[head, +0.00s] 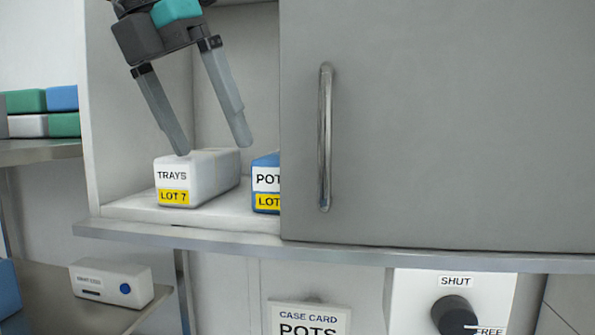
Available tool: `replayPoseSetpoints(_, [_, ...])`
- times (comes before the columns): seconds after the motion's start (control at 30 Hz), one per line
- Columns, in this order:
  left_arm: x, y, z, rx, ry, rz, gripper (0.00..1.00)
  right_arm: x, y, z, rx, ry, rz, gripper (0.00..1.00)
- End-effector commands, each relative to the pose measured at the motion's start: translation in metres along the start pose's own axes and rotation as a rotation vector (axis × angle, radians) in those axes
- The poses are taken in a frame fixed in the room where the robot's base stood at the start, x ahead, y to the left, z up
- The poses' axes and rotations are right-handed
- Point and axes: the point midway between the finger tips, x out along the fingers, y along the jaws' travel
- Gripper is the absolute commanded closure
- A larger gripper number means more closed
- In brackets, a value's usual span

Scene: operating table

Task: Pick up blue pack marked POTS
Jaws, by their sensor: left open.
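The blue pack marked POTS (265,182) sits on the cabinet shelf. Its right part is hidden behind the grey sliding door, and a yellow LOT label shows below the name. My left gripper (213,148) is open and empty, pointing down in the cabinet opening. Its left fingertip is over the white TRAYS pack (212,174) and its right fingertip is up and to the left of the blue pack. I cannot tell whether the left fingertip touches the white pack. My right gripper is not in view.
The grey door (430,120) with a vertical handle (325,137) covers the right of the cabinet. A case card reading POTS (310,320) and a SHUT/FREE knob (455,313) are below. Green, blue and white packs (40,112) lie on a left shelf.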

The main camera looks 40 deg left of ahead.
Motion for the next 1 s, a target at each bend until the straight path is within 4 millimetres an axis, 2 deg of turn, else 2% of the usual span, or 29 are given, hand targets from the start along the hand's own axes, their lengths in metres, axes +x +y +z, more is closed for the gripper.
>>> replayPoseSetpoints(0.13, [0.009,-0.008,0.022,0.0,0.005,0.002,0.0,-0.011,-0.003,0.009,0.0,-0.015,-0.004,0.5])
replayPoseSetpoints(0.6, [0.036,-0.029,0.079,0.0,0.002,0.002,0.0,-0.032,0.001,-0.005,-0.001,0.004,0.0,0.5])
replayPoseSetpoints(0.87, [0.045,-0.032,0.089,0.0,0.001,0.001,0.0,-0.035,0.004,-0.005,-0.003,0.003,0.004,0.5])
replayPoseSetpoints(1.0, [0.064,-0.032,0.088,0.002,0.004,0.0,0.0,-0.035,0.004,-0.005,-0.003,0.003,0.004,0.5])
